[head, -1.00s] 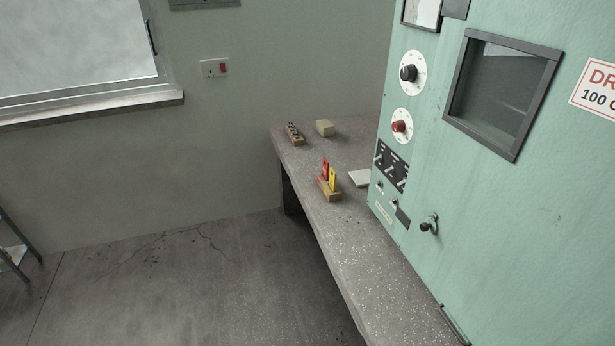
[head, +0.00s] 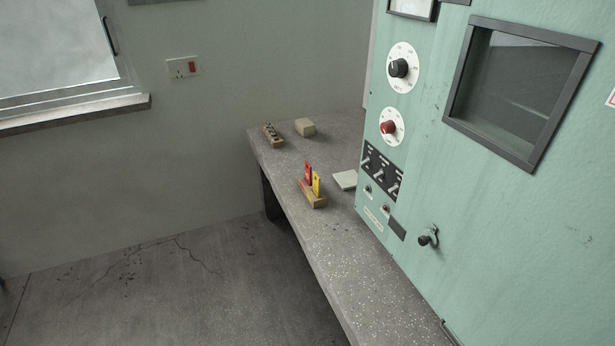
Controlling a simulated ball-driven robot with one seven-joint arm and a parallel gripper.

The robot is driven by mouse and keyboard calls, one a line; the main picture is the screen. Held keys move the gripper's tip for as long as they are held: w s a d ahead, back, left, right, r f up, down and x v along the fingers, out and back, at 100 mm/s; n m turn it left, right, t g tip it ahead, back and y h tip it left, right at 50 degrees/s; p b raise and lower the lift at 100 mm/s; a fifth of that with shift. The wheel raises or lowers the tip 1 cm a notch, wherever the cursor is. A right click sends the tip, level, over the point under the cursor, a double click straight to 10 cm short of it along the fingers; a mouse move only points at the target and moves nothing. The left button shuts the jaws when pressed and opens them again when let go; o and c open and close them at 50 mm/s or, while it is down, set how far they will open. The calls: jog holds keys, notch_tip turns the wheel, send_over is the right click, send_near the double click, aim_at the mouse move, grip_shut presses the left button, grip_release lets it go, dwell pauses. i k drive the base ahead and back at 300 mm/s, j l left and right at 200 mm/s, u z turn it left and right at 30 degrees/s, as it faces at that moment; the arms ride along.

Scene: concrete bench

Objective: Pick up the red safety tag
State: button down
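The red safety tag (head: 308,173) stands upright in a small wooden holder (head: 314,202) on the concrete bench. A yellow tag (head: 317,184) stands beside it in the same holder, to its right and nearer to me. The yellow tag and the holder hide the lower part of the red tag. My gripper is not in view.
The concrete bench (head: 330,250) runs along a green cabinet (head: 480,230) with knobs and a window. A pale flat block (head: 345,180) lies right of the holder. A beige block (head: 305,127) and a wooden rack (head: 272,136) sit at the far end. Floor (head: 170,300) left of the bench is clear.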

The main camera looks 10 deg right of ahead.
aim_at(308, 176)
jog(key=i+j, duration=1.85)
jog(key=i+j+z, duration=0.15)
jog(key=i+j, duration=0.15)
jog(key=i+j+z, duration=0.15)
jog(key=j, duration=0.25)
jog(key=i+j+z, duration=0.15)
jog(key=i+j, duration=0.2)
jog(key=i+j+z, duration=0.15)
jog(key=j, duration=0.3)
jog(key=z, duration=0.8)
jog(key=i+j, duration=0.05)
